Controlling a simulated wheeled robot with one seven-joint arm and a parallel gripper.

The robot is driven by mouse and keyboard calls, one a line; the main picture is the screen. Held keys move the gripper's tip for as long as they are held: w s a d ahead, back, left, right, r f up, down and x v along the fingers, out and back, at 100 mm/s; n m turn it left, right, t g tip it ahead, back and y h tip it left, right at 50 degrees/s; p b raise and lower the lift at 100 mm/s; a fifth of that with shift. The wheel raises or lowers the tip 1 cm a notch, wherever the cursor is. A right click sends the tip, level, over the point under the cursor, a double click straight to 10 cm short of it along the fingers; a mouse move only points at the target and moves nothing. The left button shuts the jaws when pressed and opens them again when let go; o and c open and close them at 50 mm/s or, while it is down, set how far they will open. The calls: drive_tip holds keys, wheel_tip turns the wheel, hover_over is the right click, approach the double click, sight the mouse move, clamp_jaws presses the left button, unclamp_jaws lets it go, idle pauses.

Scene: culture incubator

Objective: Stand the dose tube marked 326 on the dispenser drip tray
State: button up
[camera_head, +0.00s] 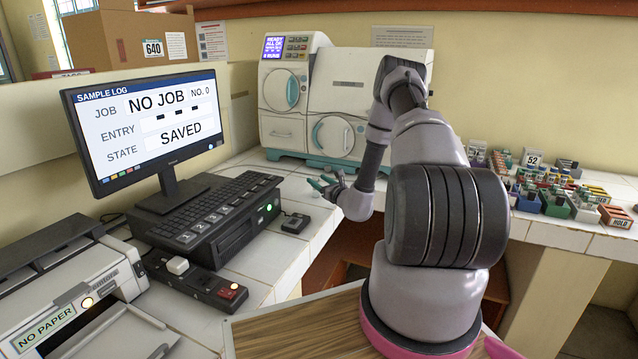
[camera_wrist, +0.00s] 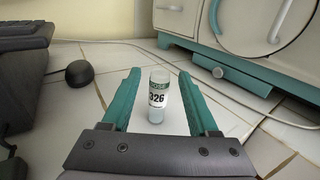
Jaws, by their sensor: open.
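The dose tube marked 326 (camera_wrist: 158,97) stands upright in the wrist view. It is a small clear tube with a pale green cap and a white label. My gripper (camera_wrist: 159,74) is open, with one teal finger on each side of the tube and gaps showing between fingers and tube. In the head view my gripper (camera_head: 322,183) is low over the white tiled counter in front of the white and teal machine; I cannot make out the tube there. The surface under the tube is plain and pale; I cannot tell whether it is a tray. No drip tray is clearly identifiable.
The white and teal machine (camera_head: 337,105) stands behind my gripper. A black mouse (camera_wrist: 79,73) and keyboard (camera_head: 215,205) lie to the left. A monitor (camera_head: 145,125) reads NO JOB, SAVED. A printer (camera_head: 75,290) reads NO PAPER. Several small boxes and racks (camera_head: 560,190) crowd the right counter.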

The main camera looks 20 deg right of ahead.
drive_tip(key=s+d, duration=0.2)
drive_tip(key=s, duration=1)
drive_tip(key=s+a+r+n+g+y, duration=0.2)
drive_tip(key=a+r+n+g+y, duration=0.2)
drive_tip(key=a+r+n+y, duration=0.5)
drive_tip(key=s+a+r+n+g+y, duration=0.15)
drive_tip(key=a+r+n+g, duration=0.25)
drive_tip(key=a+r, duration=0.55)
drive_tip(key=s+a+r+n+g+h, duration=0.1)
drive_tip(key=s+a+r+n+g, duration=0.1)
drive_tip(key=s+r+n+g, duration=0.3)
drive_tip(key=s+a+r+n+g, duration=0.2)
drive_tip(key=s+a+r+n, duration=0.15)
drive_tip(key=s+r, duration=0.3)
drive_tip(key=s+d+r+n+t+h, duration=0.2)
drive_tip(key=s+d+r+n+h, duration=0.2)
drive_tip(key=s, duration=0.3)
drive_tip(key=s+d+r+n+t+h, duration=0.2)
drive_tip(key=s+d+r+n+h, duration=0.2)
drive_tip(key=s, duration=0.4)
drive_tip(key=shift+r+h, duration=0.65)
drive_tip(key=shift+h, duration=0.6)
drive_tip(key=shift+o, duration=0.6)
drive_tip(key=shift+s+d+r+t, duration=0.15)
drive_tip(key=shift+d+r+t, duration=0.15)
drive_tip(key=shift+d, duration=0.15)
